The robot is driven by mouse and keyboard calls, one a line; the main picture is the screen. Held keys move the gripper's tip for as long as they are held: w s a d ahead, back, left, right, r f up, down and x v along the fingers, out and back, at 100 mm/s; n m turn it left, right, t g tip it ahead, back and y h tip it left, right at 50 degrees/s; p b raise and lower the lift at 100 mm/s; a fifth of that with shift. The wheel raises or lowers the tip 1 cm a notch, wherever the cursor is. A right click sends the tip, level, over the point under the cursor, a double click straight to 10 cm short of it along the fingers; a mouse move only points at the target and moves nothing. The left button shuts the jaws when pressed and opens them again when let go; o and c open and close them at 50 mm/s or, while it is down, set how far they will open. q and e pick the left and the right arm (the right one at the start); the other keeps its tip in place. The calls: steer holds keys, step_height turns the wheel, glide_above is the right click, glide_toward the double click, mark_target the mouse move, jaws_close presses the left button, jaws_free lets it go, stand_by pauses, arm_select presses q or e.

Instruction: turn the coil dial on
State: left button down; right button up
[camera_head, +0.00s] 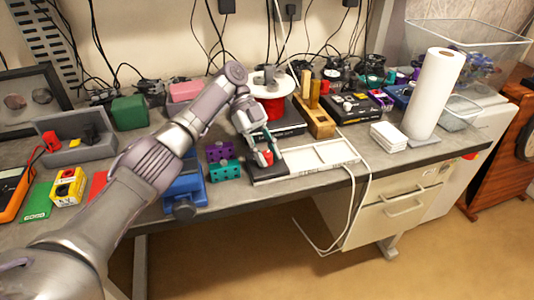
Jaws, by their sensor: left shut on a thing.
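My left arm reaches in from the lower left. Its left gripper (261,155) points down at the front part of the bench and is shut on a small red knob, which looks like the coil dial (267,157). The knob sits on a black block (268,172) at the left end of a flat white tray-like unit (318,157). The fingers partly cover the knob, so its turned position cannot be read. My right gripper is out of view.
A white spool with a red core (272,110) stands just behind. Purple and teal blocks (222,169) and a blue vise (184,190) lie to the left. A wooden block holder (318,122), a white stack (388,136) and a paper roll (433,95) stand to the right.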

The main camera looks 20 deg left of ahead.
mark_target(266, 154)
arm_select(q)
steer(key=shift+f, duration=0.1)
steer(key=c, duration=0.8)
jaws_free()
step_height(266, 154, up, 10)
steer(key=shift+f, duration=0.1)
